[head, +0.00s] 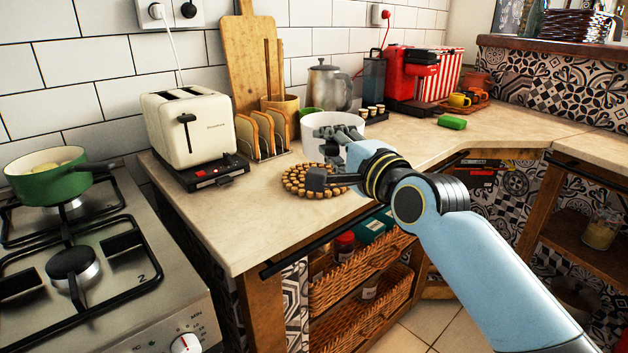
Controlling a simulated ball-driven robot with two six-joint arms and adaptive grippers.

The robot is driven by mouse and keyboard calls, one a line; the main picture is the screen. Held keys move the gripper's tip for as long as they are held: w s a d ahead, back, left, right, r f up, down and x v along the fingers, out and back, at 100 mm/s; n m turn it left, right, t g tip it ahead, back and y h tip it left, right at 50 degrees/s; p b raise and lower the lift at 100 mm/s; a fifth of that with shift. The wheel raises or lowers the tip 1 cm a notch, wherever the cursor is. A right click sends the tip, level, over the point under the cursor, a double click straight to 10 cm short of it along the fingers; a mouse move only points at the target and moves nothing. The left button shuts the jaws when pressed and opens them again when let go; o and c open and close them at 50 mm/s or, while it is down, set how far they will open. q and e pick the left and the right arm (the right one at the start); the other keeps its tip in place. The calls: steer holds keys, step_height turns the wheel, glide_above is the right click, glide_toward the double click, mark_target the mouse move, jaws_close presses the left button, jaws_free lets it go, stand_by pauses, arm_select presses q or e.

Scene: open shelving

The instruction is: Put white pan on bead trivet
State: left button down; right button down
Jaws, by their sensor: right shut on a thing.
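The white pan (318,124) is on the far side of the bead trivet in the head view, upright, with my gripper covering its front right. The bead trivet (296,182) is a round mat of brown wooden beads flat on the counter. The pan's lower part overlaps the trivet's far edge in the picture; I cannot tell whether it touches the trivet or hangs above it. My right gripper (334,158) is shut on the pan, its dark fingers at the near side. The exact grip spot and any handle are hidden. My left gripper is not in view.
A cream toaster (190,125) and a rack with bread slices (262,135) stand left of the trivet. A metal pot (330,86) and small cups (372,110) are behind the pan. A green sponge (452,122) lies right. A hob with a green pan (50,176) is left.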

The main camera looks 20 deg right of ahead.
steer(key=w+f+b, duration=0.1)
steer(key=f, duration=0.1)
steer(key=w+a+f+b, duration=0.1)
steer(key=f, duration=0.1)
steer(key=w+f+b, duration=0.1)
steer(key=f, duration=0.1)
steer(key=shift+w+a+f, duration=0.15)
steer(key=shift+w+a, duration=0.15)
steer(key=shift+w, duration=0.05)
steer(key=c, duration=1.7)
jaws_free()
steer(key=shift+f, duration=0.15)
steer(key=o, duration=0.4)
steer(key=shift+s, duration=0.1)
